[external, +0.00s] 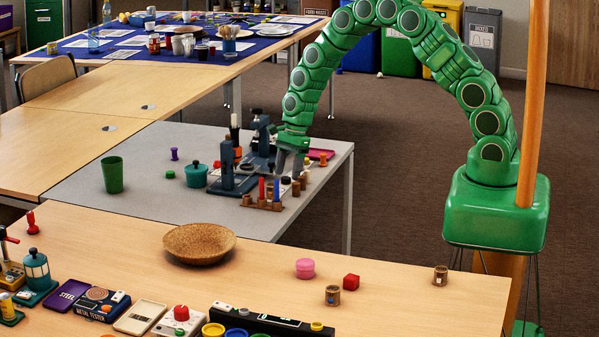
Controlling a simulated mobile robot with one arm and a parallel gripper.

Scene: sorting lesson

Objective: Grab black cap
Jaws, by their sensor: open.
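My gripper (291,165) is at the end of my green arm, pointing down over the right part of the grey table (346,152). Its grey fingers are apart, with no object visible between them. A small dark round piece (286,180), which looks like the black cap, is just below the fingertips, near a wooden rack (262,206). It is too small to tell its exact shape or whether the fingers touch it.
Dark blue upright devices (226,170) stand close left of my gripper. The rack holds several coloured pegs. A teal pot (196,174), a green cup (112,174) and a purple spool (174,154) stand farther left. A wicker bowl (199,243) sits on the front wooden table.

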